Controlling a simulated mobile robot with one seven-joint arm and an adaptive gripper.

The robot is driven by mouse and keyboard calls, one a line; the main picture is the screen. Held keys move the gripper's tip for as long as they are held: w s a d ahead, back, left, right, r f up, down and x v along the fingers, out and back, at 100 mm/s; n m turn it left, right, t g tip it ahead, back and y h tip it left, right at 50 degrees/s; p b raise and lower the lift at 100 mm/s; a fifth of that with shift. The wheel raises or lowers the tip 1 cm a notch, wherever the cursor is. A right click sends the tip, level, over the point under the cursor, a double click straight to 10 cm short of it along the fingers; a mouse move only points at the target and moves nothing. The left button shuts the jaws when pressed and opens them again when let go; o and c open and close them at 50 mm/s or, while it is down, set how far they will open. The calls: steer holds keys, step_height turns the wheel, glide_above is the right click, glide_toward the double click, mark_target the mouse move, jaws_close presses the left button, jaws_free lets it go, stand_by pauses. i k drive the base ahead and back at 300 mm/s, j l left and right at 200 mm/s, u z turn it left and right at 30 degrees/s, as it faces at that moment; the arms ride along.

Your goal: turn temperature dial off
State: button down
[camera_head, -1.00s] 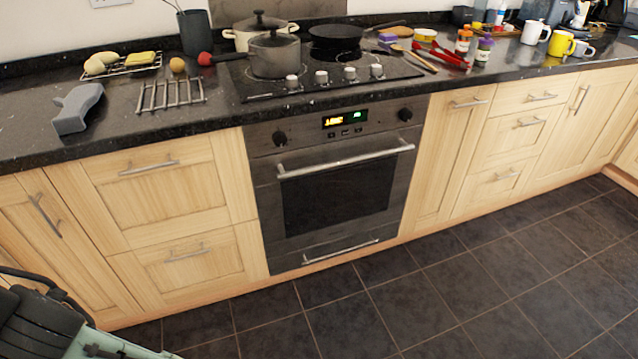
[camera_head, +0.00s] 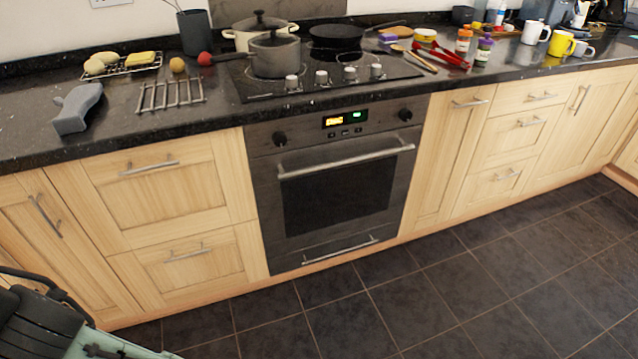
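The built-in oven (camera_head: 335,205) sits under the counter. Its front panel has a black round dial on the left (camera_head: 280,138) and another on the right (camera_head: 405,114), with a lit display (camera_head: 345,118) between them. No labels can be read, so I cannot tell which dial is the temperature dial or how either is set. The oven door is closed. My gripper is not visible; only a dark and pale green part of my own body shows at the lower left.
The hob (camera_head: 325,76) above the oven has several silver knobs along its front, a grey pot (camera_head: 275,56) and a black pan (camera_head: 336,36). A metal rack (camera_head: 170,93) and a grey object (camera_head: 76,108) lie on the counter at left. The tiled floor (camera_head: 440,290) before the oven is clear.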

mark_target(405, 114)
steer(key=i+l, duration=0.1)
steer(key=l, duration=0.3)
steer(key=i+l, duration=0.15)
steer(key=l, duration=0.25)
steer(key=i+l, duration=0.1)
steer(key=l, duration=0.3)
steer(key=i+l, duration=0.15)
steer(key=l, duration=0.25)
